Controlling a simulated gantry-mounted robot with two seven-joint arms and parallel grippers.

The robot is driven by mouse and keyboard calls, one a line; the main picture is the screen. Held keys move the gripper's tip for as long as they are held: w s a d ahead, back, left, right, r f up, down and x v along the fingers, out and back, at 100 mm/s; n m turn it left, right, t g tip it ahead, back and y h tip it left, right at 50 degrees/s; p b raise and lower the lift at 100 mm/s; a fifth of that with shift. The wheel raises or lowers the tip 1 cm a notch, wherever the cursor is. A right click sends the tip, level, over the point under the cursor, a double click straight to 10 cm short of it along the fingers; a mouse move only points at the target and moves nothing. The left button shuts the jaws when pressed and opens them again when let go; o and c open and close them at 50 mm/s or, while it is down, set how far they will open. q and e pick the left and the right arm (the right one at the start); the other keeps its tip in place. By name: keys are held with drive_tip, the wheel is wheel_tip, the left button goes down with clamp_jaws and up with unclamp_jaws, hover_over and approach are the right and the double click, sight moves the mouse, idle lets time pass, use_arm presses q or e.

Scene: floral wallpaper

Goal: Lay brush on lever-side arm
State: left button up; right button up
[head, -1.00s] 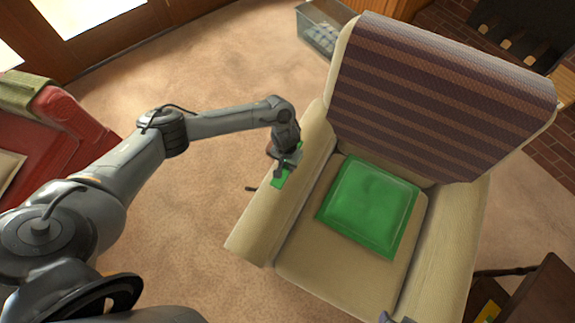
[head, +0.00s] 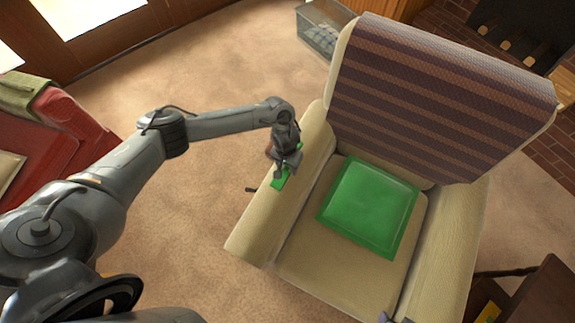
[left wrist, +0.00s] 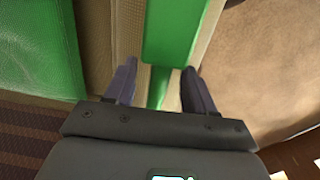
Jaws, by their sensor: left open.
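The green brush (head: 278,182) lies on the top of the armchair's left arm (head: 258,222), the side where a small dark lever (head: 250,189) sticks out. My left gripper (head: 282,172) is over the brush and hides part of it. In the left wrist view, the fingers of the left gripper (left wrist: 160,88) are apart. The brush's narrow part runs between them, and its wider green part (left wrist: 180,30) lies beyond the fingertips. Small blue-grey tips at the bottom edge of the head view look like my right gripper (head: 396,318); most of it is out of frame.
A green cushion (head: 368,207) lies on the seat, and a striped cover (head: 435,95) hangs over the backrest. A dark wooden piece (head: 535,295) stands at the lower right. A red seat (head: 60,130) is at the left. Open carpet lies left of the armchair.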

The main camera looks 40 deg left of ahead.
use_arm(q)
wheel_tip(320, 180, up, 12)
drive_tip(key=p, duration=0.5)
drive_tip(key=s+d+r+m+t+h, duration=0.1)
drive_tip(key=s+d+m+t+h, duration=0.15)
drive_tip(key=d, duration=0.85)
drive_tip(key=s+d+r+m+t+h, duration=0.1)
drive_tip(key=s+d+r+m+t, duration=0.2)
drive_tip(key=d, duration=0.8)
drive_tip(key=s+a+r+n+g+y, duration=0.1)
drive_tip(key=s+a+r+g+y, duration=0.1)
drive_tip(key=s+a, duration=1.3)
drive_tip(key=shift+a+r+y, duration=0.5)
drive_tip(key=shift+r+y, duration=0.1)
drive_tip(key=shift+y, duration=0.25)
drive_tip(key=shift+w, duration=0.1)
